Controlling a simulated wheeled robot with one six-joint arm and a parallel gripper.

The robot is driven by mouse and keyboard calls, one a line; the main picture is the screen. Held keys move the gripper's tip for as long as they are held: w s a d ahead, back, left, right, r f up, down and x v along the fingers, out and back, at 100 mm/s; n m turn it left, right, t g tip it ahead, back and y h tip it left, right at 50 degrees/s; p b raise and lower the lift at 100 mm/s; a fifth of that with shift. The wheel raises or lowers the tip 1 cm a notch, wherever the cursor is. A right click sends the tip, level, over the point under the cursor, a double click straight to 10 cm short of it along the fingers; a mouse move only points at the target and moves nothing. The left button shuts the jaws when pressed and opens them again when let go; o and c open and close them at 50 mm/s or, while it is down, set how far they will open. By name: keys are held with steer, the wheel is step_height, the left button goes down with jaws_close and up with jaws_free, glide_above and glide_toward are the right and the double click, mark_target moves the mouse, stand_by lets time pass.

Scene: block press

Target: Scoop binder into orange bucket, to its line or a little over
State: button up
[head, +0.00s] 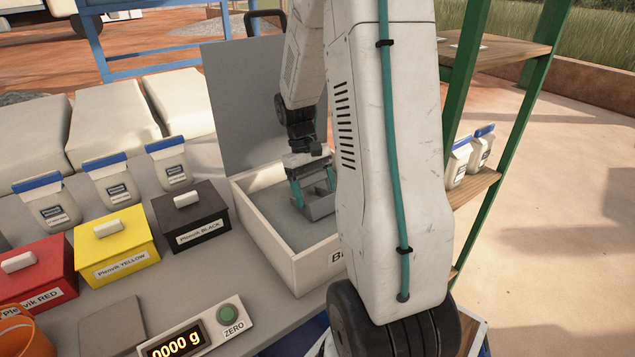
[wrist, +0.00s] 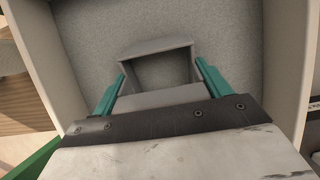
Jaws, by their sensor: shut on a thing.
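My gripper (wrist: 162,80) is shut on a grey scoop (wrist: 155,48), with a teal finger on each side of it. In the head view the gripper (head: 313,187) is inside the white binder bin (head: 296,272). The scoop (head: 320,207) is over or at the grey binder (head: 285,218); I cannot tell whether it touches it. The scoop's inside looks dark grey, and I cannot tell if it holds binder. The orange bucket (head: 14,335) is cut off at the lower left edge, and its line is not visible. The scale's display (head: 175,343) reads 0000 g.
Red (head: 37,268), yellow (head: 117,242) and black (head: 192,217) lidded pigment boxes stand left of the bin. White bags with blue caps (head: 110,180) stand behind them. A grey plate (head: 112,326) lies in front. A green-framed shelf (head: 478,187) stands at right. My arm hides the bin's right side.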

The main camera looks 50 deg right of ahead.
steer(key=shift+t, duration=0.7)
steer(key=w, duration=0.1)
steer(key=w+f, duration=0.1)
steer(key=w+d, duration=0.1)
steer(key=shift+w+f, duration=0.3)
steer(key=shift+f, duration=0.1)
steer(key=t, duration=0.1)
steer(key=s+t+h, duration=0.1)
steer(key=s+t, duration=0.1)
steer(key=shift+a+f, duration=0.25)
steer(key=shift+f, duration=0.05)
steer(key=shift+r+t, duration=0.3)
steer(key=shift+r, duration=0.4)
step_height(320, 180, up, 18)
steer(key=s, duration=0.2)
steer(key=shift+a, duration=0.25)
